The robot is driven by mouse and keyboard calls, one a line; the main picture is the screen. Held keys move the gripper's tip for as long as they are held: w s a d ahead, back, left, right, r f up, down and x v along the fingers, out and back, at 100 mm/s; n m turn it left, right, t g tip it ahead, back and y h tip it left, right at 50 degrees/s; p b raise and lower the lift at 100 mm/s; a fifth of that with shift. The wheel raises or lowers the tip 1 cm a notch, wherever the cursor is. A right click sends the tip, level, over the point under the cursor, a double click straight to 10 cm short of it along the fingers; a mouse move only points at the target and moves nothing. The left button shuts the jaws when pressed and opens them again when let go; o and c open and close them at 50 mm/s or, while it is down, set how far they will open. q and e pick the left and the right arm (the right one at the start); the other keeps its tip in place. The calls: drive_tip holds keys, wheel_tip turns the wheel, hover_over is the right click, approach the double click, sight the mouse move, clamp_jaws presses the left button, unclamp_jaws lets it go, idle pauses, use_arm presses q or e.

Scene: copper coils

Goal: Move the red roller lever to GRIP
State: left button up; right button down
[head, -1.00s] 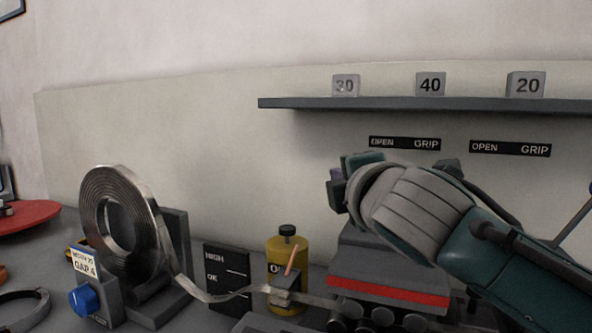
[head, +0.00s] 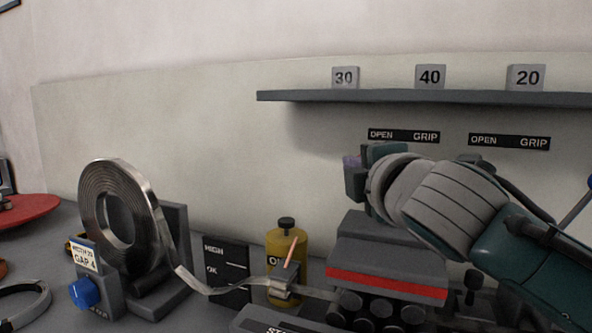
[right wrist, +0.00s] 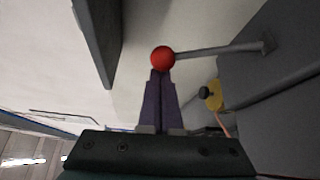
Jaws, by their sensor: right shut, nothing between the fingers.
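The red lever's ball knob (right wrist: 163,58) sits on a thin grey rod in the right wrist view, the rod running right to a grey machine body. My right gripper (right wrist: 160,75) is shut and empty, its purple fingertips overlapping the knob's lower edge in the picture; I cannot tell whether they touch. In the head view my right gripper (head: 352,172) is above the red-striped roller machine (head: 385,285), below the left OPEN/GRIP label (head: 404,136). The knob is hidden there. A second OPEN/GRIP label (head: 509,142) is to the right. My left gripper is not in view.
A grey shelf (head: 430,97) carries blocks marked 30, 40 and 20. A metal coil (head: 95,205) stands at left, its strip running toward the rollers. A yellow bottle (head: 290,250) stands behind the strip. A blue knob (head: 84,292) is at front left.

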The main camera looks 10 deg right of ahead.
drive_tip(key=shift+s+d+r+m, duration=0.1)
drive_tip(key=shift+d+m, duration=0.1)
drive_tip(key=shift+m, duration=0.1)
drive_tip(key=shift+s+d+r+m+t+b, duration=0.2)
drive_tip(key=shift+s+d+m+t+b, duration=0.5)
drive_tip(key=shift+b, duration=0.5)
drive_tip(key=shift+s+d+r+m+t+h+b, duration=0.1)
drive_tip(key=shift+s+d+m+t+h+b, duration=0.55)
drive_tip(key=shift+d+m+b, duration=0.7)
drive_tip(key=shift+s+d+f+m+t+h+b, duration=0.1)
drive_tip(key=shift+s+d+m+t+h+b, duration=0.55)
drive_tip(key=shift+m+b, duration=1.15)
drive_tip(key=shift+s+d+r+m+t+h+b, duration=0.1)
drive_tip(key=shift+s+d+m+t+h+b, duration=0.25)
drive_tip(key=shift+s+d+m+b, duration=0.75)
drive_tip(key=shift+w+d+m+b, duration=0.3)
drive_tip(key=shift+d+m+b, duration=0.05)
drive_tip(key=shift+m+b, duration=0.2)
drive_tip(key=shift+h, duration=0.25)
drive_tip(key=shift+r, duration=0.1)
